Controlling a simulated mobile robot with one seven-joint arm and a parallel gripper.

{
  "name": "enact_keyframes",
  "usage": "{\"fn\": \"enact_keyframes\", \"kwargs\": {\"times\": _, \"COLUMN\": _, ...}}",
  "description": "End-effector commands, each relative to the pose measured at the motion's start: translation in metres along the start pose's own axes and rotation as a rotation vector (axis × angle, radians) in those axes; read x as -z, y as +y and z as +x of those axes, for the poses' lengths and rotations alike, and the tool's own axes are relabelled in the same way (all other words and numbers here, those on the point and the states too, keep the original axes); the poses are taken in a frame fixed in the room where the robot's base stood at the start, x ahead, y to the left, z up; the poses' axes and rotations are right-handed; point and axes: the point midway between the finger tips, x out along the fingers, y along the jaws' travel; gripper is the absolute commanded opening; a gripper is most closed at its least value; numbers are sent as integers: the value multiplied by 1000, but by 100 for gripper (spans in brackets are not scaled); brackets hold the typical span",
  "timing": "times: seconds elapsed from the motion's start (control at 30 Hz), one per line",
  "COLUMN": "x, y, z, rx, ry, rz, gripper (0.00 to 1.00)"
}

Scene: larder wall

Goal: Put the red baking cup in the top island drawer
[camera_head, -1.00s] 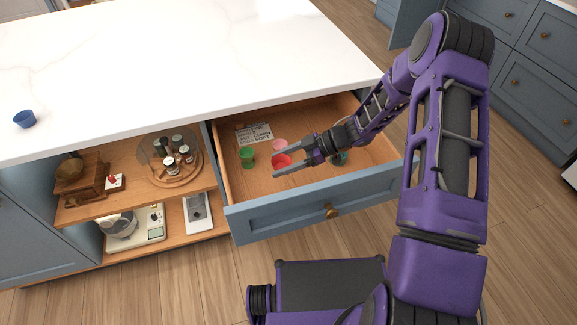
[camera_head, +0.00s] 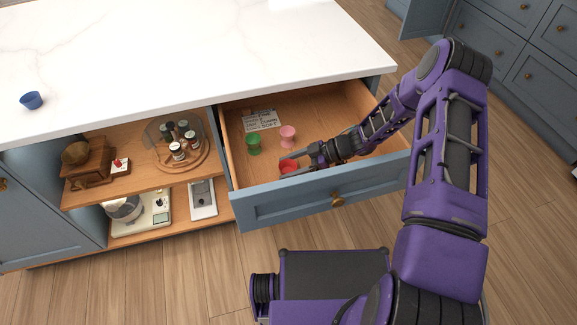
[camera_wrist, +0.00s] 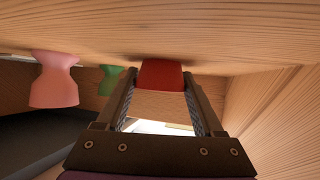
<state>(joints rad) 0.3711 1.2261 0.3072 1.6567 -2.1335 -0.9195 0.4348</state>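The red baking cup (camera_head: 288,166) is inside the open top island drawer (camera_head: 330,199), low behind its front panel, which hides part of the cup. My gripper (camera_head: 291,170) reaches into the drawer from the right, with its fingers on either side of the cup. In the wrist view the red cup (camera_wrist: 160,74) sits between the fingertips (camera_wrist: 160,82) with no clear gap on either side, so the gripper looks shut on it. The cup is at or very near the wooden drawer floor.
A green cup (camera_head: 254,144), a pink cup (camera_head: 288,136) and a printed card (camera_head: 260,119) are in the drawer. A blue cup (camera_head: 31,100) stands on the white countertop (camera_head: 200,50). Open shelves left of the drawer hold a spice turntable (camera_head: 180,154) and a grinder (camera_head: 88,160).

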Motion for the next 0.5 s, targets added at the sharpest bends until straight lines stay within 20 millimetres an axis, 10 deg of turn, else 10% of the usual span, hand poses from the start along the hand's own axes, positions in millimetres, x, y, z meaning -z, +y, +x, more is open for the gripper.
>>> {"fn": "enact_keyframes", "kwargs": {"times": 0.17, "x": 0, "y": 0, "z": 0, "rx": 0, "ry": -1, "rz": 0, "gripper": 99}}
{"fn": "enact_keyframes", "kwargs": {"times": 0.5, "x": 3, "y": 0, "z": -2, "rx": -1, "ry": -1, "rz": 0, "gripper": 99}}
